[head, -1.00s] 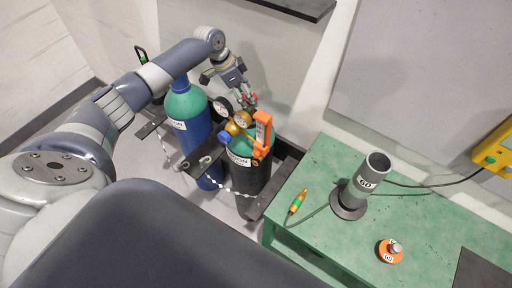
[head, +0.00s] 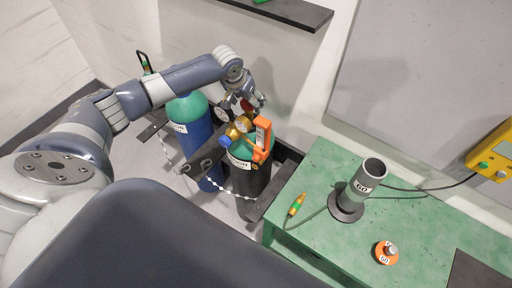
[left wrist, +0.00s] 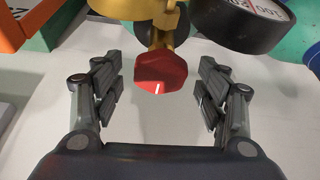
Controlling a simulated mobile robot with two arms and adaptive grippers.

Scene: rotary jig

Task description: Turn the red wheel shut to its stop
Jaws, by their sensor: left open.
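My left gripper (head: 252,104) is open. Its two fingers stand on either side of the wheel with gaps, and neither is seen touching it. In the head view the gripper is at the brass regulator (head: 238,127) on the dark cylinder (head: 250,180), and mostly hides the wheel. My right gripper is not in view.
An orange clamp-like part (head: 263,135) rises beside the regulator. A blue, green-topped cylinder (head: 195,138) stands to the left. The green table (head: 310,215) on the right holds a grey tube (head: 366,180) and an orange knob (head: 386,254). Gauges (left wrist: 245,25) sit close above the fingers.

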